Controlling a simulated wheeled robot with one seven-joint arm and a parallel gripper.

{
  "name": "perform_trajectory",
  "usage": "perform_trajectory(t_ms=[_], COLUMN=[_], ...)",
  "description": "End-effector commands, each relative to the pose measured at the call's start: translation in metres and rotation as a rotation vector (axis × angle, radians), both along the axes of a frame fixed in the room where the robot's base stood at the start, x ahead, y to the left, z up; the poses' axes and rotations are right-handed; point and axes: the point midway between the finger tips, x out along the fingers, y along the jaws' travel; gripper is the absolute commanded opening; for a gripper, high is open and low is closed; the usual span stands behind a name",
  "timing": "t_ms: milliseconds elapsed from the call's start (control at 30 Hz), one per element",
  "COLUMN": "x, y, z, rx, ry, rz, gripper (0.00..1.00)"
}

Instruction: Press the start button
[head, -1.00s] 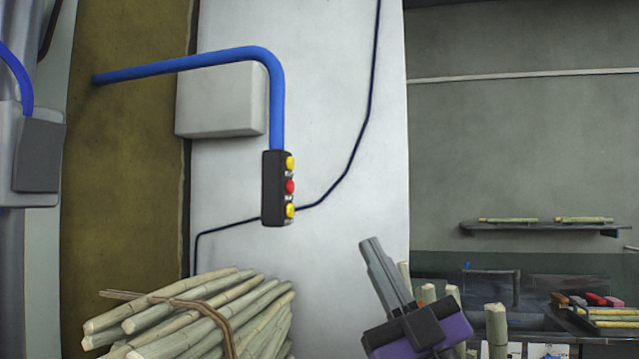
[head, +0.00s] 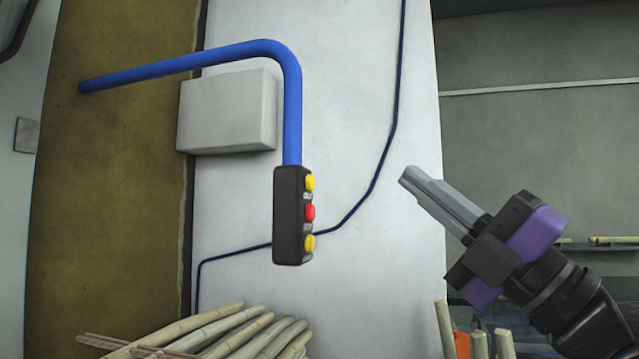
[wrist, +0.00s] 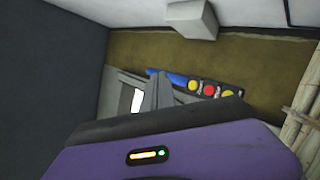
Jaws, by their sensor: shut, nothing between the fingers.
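A dark button box (head: 290,215) hangs from the end of a bent blue pipe (head: 291,110) in the head view. Its right side carries a top yellow button (head: 310,182), a red button (head: 310,212) and a lower yellow button (head: 309,243). Which one is the start button I cannot read. The box also shows in the wrist view, with its red button (wrist: 210,90) between the two yellow ones. My gripper (head: 407,175) is shut and empty, to the right of the box and apart from it, its fingers pointing up and left. In the wrist view the fingers (wrist: 160,76) appear left of the buttons.
A bundle of cane (head: 230,335) lies below the button box. More cane pieces (head: 446,330) stand upright at the lower right. A grey box (head: 227,112) is on the white wall behind the pipe. The space between my gripper and the buttons looks clear.

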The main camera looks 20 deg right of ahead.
Motion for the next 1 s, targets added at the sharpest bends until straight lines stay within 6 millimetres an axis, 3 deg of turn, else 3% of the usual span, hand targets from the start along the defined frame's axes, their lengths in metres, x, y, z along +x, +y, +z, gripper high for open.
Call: perform_trajectory(t_ms=[467,1000], x=[0.006,0.044], y=[0.008,0.061], z=[0.003,-0.001], rx=[0.004,0.002], ry=[0.002,-0.001], rz=[0.003,0.002], gripper=[0.0,0.0])
